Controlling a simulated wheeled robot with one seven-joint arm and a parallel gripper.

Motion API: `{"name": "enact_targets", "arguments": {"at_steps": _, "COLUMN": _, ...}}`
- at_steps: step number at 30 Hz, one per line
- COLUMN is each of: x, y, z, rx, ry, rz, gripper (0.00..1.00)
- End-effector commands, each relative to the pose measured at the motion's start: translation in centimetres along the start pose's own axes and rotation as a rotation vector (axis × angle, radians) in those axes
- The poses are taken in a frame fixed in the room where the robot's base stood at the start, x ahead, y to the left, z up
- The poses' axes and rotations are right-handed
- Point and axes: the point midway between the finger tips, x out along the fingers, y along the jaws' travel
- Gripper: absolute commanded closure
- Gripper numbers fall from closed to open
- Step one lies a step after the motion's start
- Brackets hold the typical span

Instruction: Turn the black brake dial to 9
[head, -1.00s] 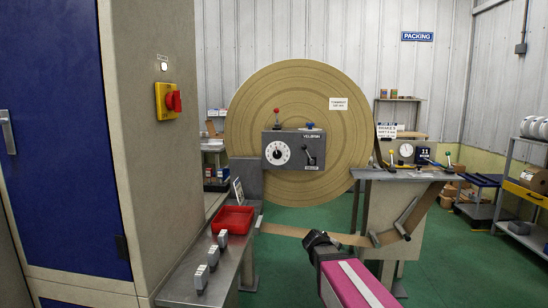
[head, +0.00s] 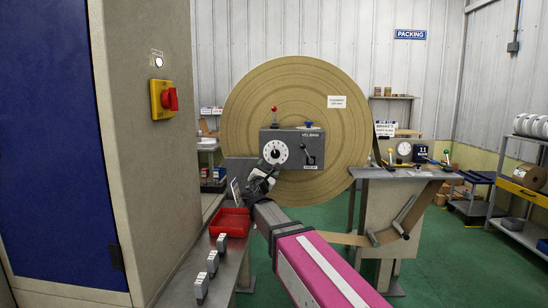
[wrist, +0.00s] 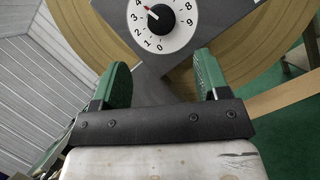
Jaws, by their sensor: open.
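The black dial knob (wrist: 160,19) sits at the centre of a round white face (wrist: 181,38) numbered around its rim, at the top of the wrist view. Its small pointer mark faces the upper left, near 4. In the head view the dial (head: 275,151) is on the left part of a grey box in front of the big brown roll. My gripper (wrist: 162,60) is open and empty, its two green-padded fingers apart below the dial face, not around the knob. In the head view my gripper (head: 262,179) is just below and left of the dial, hiding the box's lower left corner.
The grey box (head: 292,140) also carries a red-knobbed lever (head: 274,113), a blue knob (head: 309,124) and a black handle (head: 310,155). A red tray (head: 229,222) and several small grey blocks lie on the left bench. A notice (head: 386,129) stands at the right bench.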

Motion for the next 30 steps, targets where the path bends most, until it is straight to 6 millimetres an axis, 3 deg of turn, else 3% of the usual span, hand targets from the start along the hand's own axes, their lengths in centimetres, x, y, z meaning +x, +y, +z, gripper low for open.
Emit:
{"name": "enact_targets", "arguments": {"at_steps": 18, "x": 9.4, "y": -0.1, "z": -0.1, "rx": 0.004, "ry": 0.001, "rz": -0.003, "gripper": 0.32}}
{"name": "enact_targets", "arguments": {"at_steps": 30, "x": 10.2, "y": -0.2, "z": 0.0, "rx": 0.004, "ry": 0.001, "rz": -0.003, "gripper": 0.35}}
